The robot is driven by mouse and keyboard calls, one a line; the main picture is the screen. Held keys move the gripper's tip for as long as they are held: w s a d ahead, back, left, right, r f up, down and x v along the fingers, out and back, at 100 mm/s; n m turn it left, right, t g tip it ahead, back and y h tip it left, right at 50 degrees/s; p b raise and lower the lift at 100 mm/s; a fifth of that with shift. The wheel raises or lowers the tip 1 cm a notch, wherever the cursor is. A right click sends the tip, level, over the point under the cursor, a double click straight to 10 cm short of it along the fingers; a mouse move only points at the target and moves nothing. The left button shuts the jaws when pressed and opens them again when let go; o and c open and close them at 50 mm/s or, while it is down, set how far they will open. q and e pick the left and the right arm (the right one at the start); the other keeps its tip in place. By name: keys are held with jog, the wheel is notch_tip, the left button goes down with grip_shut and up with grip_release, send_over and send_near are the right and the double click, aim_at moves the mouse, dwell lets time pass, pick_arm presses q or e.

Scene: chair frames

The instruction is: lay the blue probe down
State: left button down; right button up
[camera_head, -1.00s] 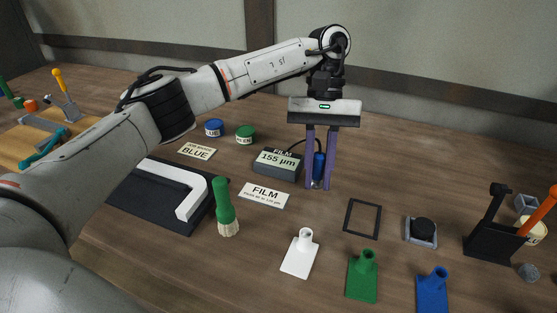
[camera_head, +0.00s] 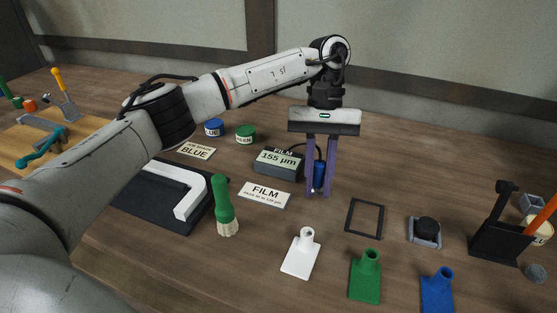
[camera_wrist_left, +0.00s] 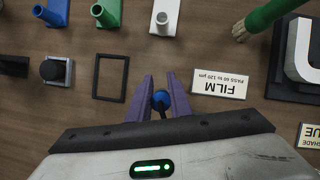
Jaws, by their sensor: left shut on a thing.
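The blue probe (camera_head: 319,174) is upright between the purple fingers of my left gripper (camera_head: 318,190), which is shut on it. In the left wrist view the probe's round blue end (camera_wrist_left: 161,99) shows between the fingertips (camera_wrist_left: 163,95). A black cable runs from the probe to the grey film gauge (camera_head: 279,161), whose display reads 155 µm. The fingertips are close to the table; I cannot tell whether the probe touches it. My right gripper is not in view.
The FILM card (camera_head: 264,194) and white panel (camera_head: 300,253) lie in front. A thin black frame (camera_head: 364,218) lies to the right, with a black-topped block (camera_head: 425,231) beyond it. Green (camera_head: 365,277) and blue (camera_head: 437,290) panels are nearer.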

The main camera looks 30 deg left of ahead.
aim_at(320, 161)
pick_arm(q)
jog(key=shift+f+b, duration=0.45)
jog(key=shift+f, duration=0.3)
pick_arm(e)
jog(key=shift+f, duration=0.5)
pick_arm(q)
jog(key=c, duration=1.5)
grip_release()
jog(key=shift+c, duration=0.2)
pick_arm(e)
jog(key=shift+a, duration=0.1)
pick_arm(q)
jog(key=shift+v, duration=1)
jog(key=p+v, duration=0.2)
jog(key=v, duration=0.5)
jog(key=shift+d, duration=0.1)
jog(key=shift+w+r, duration=0.1)
jog(key=shift+r, duration=0.25)
jog(key=shift+w+a+r, duration=0.15)
jog(key=shift+a+r, duration=0.05)
jog(key=shift+r, duration=0.1)
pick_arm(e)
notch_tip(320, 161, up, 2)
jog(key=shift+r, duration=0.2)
pick_arm(q)
jog(key=shift+f, duration=0.1)
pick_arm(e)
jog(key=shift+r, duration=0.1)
